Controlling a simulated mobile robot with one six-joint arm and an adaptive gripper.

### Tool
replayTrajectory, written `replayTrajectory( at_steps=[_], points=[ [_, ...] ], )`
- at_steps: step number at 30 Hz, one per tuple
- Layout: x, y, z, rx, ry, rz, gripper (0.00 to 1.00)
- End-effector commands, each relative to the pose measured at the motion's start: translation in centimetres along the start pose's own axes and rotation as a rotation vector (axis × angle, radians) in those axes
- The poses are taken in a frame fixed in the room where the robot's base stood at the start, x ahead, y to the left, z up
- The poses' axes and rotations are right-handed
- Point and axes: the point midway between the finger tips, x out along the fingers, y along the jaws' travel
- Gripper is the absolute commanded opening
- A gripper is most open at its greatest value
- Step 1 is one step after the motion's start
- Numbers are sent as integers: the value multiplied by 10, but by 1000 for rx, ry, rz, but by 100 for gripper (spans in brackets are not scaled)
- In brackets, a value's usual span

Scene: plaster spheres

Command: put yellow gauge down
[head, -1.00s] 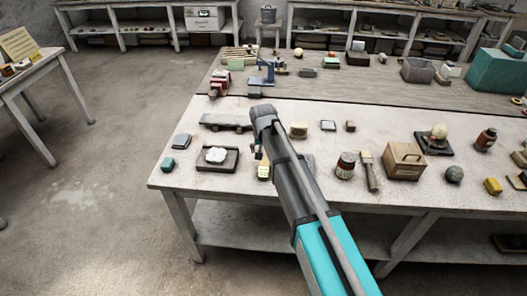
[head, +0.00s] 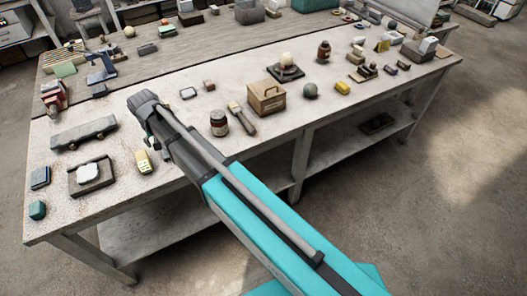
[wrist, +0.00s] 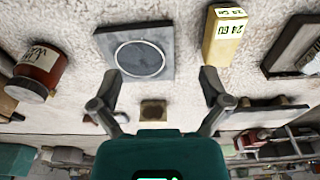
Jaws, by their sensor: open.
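The yellow gauge (head: 143,162) is a small block with dark markings, on the white tabletop near its front edge, just beside my gripper (head: 153,143). In the wrist view the gauge (wrist: 223,40), marked "24 GU", is beyond my right fingertip and appears clear of it. My gripper (wrist: 160,84) is open there, with nothing between its fingers. A grey square plate with a dark round disc (wrist: 140,59) is left of the gauge; my arm hides it in the head view.
A dark tray with a white piece (head: 108,173) is left of the gauge. A long grey block (head: 84,133) lies behind the tray.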

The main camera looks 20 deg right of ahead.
Motion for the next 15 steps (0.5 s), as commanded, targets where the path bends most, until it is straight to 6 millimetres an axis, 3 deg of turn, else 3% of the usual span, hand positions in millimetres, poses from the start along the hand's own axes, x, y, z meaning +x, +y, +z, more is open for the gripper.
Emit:
replayTrajectory(
  at_steps=[1, 6, 15],
  points=[
    [-1, 24, 12, 15, -6, 3, 97],
    [-4, 92, 40, 49, -30, 11, 97],
    [-10, 196, 103, 111, -71, 15, 97]
  ],
)
